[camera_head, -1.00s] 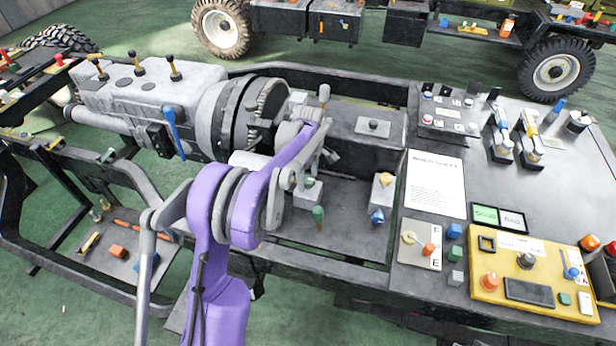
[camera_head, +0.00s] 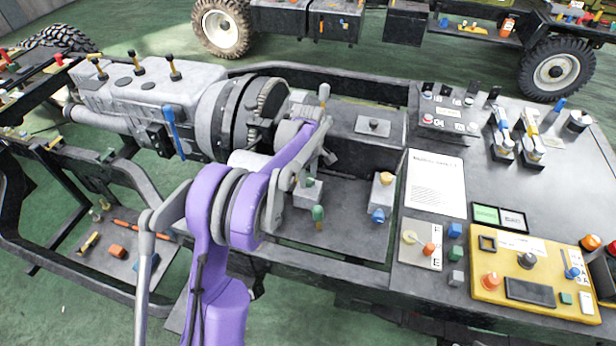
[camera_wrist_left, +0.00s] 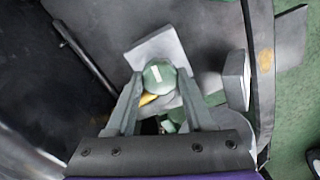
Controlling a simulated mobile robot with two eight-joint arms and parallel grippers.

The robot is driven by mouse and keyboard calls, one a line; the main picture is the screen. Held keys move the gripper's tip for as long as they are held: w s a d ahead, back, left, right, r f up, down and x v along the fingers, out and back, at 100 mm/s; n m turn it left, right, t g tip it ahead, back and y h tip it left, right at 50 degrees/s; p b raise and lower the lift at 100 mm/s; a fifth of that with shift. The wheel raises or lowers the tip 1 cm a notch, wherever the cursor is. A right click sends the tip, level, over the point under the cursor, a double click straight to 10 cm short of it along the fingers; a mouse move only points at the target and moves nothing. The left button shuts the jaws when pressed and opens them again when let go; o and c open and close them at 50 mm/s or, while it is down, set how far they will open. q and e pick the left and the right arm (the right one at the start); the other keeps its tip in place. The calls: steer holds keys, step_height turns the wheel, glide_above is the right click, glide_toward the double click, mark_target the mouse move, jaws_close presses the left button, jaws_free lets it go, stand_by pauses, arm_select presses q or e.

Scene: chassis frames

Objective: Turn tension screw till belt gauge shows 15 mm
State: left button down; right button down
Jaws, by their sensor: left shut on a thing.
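A round green knob with a white mark, which I take to be the tension screw (camera_wrist_left: 159,74), sits over a light grey block between the two fingers of my left gripper (camera_wrist_left: 160,84). The fingers are shut on the knob from both sides. In the head view my left gripper (camera_head: 312,168) reaches down to the grey block (camera_head: 307,197), and the arm and wrist partly hide the knob. A second green knob (camera_head: 318,213) stands just in front of that block. I cannot make out a belt gauge reading in either view. My right gripper is not in view.
An engine (camera_head: 150,90) lies left of my arm in the black chassis frame. A block with a blue knob (camera_head: 378,215) stands to the right. A white sheet (camera_head: 436,183) and a yellow panel (camera_head: 530,275) lie on the right bench.

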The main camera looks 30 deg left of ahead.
mark_target(308, 178)
arm_select(q)
steer(key=m+b, duration=0.1)
steer(key=m, duration=0.4)
steer(key=m+b, duration=0.1)
steer(key=m, duration=0.4)
steer(key=shift+m, duration=0.4)
steer(key=m, duration=0.6)
steer(key=shift+b, duration=0.3)
steer(key=m, duration=0.5)
steer(key=shift+m, duration=0.3)
steer(key=shift+c, duration=1.4)
jaws_free()
step_height(308, 178, up, 11)
